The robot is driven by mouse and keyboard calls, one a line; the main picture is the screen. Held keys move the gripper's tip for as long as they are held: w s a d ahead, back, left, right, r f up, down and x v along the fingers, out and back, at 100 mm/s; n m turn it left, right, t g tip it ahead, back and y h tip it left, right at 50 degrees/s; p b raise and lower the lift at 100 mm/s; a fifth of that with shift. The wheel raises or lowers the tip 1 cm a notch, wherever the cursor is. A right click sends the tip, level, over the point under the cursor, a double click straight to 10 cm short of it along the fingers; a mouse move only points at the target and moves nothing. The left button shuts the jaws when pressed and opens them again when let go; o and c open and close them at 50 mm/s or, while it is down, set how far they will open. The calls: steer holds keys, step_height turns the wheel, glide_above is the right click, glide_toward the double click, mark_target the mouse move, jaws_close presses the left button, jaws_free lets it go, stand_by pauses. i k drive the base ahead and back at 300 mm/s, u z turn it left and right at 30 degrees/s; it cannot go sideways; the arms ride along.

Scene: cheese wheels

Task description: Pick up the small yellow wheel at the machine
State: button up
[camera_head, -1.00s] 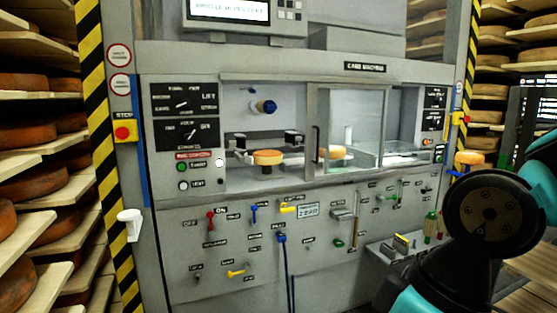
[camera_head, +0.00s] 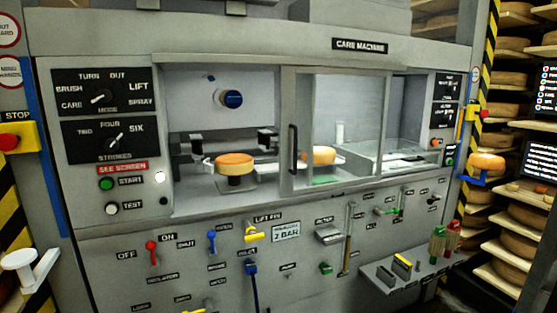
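A small yellow-orange wheel (camera_head: 235,163) sits on a dark pedestal in the open left bay of the care machine (camera_head: 300,208). A second yellow-orange wheel (camera_head: 320,156) shows through the clear sliding door with the dark handle, partly hidden by the door frame. A third, small and orange-yellow wheel (camera_head: 487,163) rests on a blue holder (camera_head: 486,182) at the machine's right outer side. I cannot tell by looks alone which one the task means.
The sliding door (camera_head: 346,130) covers the middle of the bay. Dark clamps (camera_head: 268,139) stand beside the first wheel. A small shelf (camera_head: 385,274) with brushes juts from the lower front right. Levers and knobs cover the front panel. Racks of larger wheels (camera_head: 530,215) stand at right.

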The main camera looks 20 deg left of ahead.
mark_target(234, 165)
steer(key=u, duration=0.05)
steer(key=i, duration=0.8)
steer(key=u, duration=0.75)
steer(key=i, duration=0.55)
steer(key=u, duration=0.55)
